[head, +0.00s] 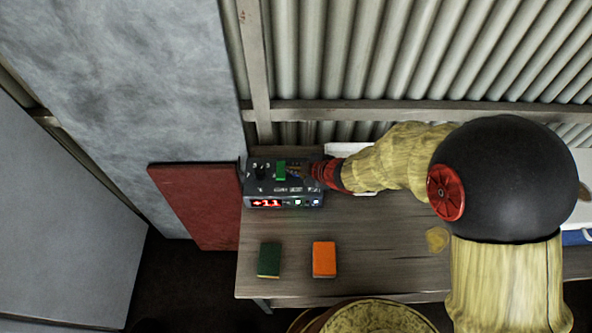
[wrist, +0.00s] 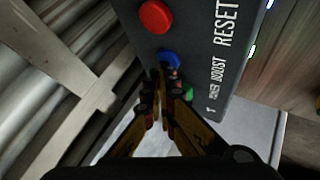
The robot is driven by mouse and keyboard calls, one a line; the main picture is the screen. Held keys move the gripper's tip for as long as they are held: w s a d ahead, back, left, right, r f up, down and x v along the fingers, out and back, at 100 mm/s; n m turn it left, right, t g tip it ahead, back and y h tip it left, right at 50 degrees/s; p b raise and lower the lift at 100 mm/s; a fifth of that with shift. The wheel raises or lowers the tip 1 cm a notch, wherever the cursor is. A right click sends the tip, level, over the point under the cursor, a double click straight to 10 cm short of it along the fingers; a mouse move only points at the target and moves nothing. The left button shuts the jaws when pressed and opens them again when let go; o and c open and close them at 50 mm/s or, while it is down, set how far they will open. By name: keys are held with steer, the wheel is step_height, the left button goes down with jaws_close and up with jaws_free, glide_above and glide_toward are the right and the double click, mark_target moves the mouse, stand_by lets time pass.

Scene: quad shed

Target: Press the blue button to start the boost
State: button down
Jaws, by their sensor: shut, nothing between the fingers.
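A dark control box (head: 256,189) stands at the back left of the wooden table, with a lit red display (head: 265,203) on its front edge. In the wrist view, the blue button (wrist: 168,58) sits on the box's dark panel beside the word BOOST, between a red button (wrist: 155,17) beside RESET and a green one (wrist: 187,93). My gripper (wrist: 163,78) is shut and empty, its fingertips right at the blue button's lower edge in the picture. I cannot tell whether they touch it. In the head view, my gripper (head: 300,171) reaches over the box from the right and hides part of its top.
A dark green block (head: 269,260) and an orange block (head: 324,259) lie on the table (head: 380,270) in front of the box. A yellowish lump (head: 437,239) lies farther right. A corrugated wall (head: 340,60) with wooden rails stands close behind. A red panel (head: 198,205) is at left.

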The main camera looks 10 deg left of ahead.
steer(key=shift+r+p, duration=0.8)
steer(key=shift+r, duration=0.05)
step_height(320, 180, up, 5)
steer(key=p, duration=0.4)
steer(key=shift+p, duration=0.4)
